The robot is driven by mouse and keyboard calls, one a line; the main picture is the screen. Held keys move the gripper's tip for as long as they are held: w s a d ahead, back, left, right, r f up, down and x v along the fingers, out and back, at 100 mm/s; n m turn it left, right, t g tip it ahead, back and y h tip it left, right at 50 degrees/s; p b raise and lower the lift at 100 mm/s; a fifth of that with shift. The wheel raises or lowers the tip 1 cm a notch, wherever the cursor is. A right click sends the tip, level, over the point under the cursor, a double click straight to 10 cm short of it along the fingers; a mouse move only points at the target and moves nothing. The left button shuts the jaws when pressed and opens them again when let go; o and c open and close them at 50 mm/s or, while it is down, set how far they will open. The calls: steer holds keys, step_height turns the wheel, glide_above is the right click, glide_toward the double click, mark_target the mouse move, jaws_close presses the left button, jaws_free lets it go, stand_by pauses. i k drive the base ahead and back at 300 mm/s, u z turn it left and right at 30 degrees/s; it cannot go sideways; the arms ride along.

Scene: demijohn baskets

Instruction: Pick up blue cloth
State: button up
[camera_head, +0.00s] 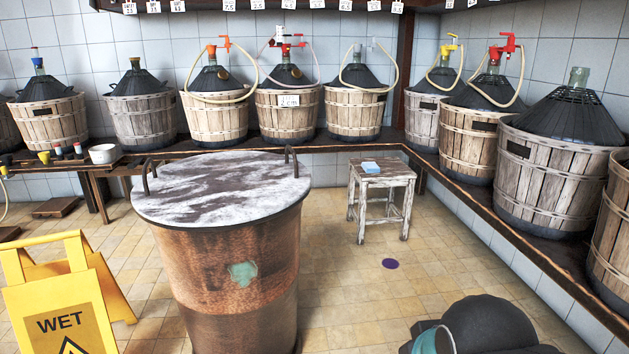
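A small light-blue folded cloth (370,167) lies flat on the top of a worn, whitish wooden stool (384,178). The stool stands on the tiled floor right of the middle, in front of the back shelf. The cloth is in plain sight, with nothing on it. Dark rounded links of my arm, with a teal cap, show at the bottom right edge. My gripper is not in the picture.
A large rusty drum with a grey lid (222,190) stands left of the stool. A yellow wet-floor sign (62,310) is at the lower left. Demijohn baskets (293,113) line the shelves. A purple disc (390,264) lies on otherwise clear floor before the stool.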

mark_target(371, 166)
steer(key=z, duration=0.1)
steer(key=i, duration=1.8)
steer(key=z, duration=0.25)
steer(key=i, duration=1.85)
steer(key=z, duration=0.15)
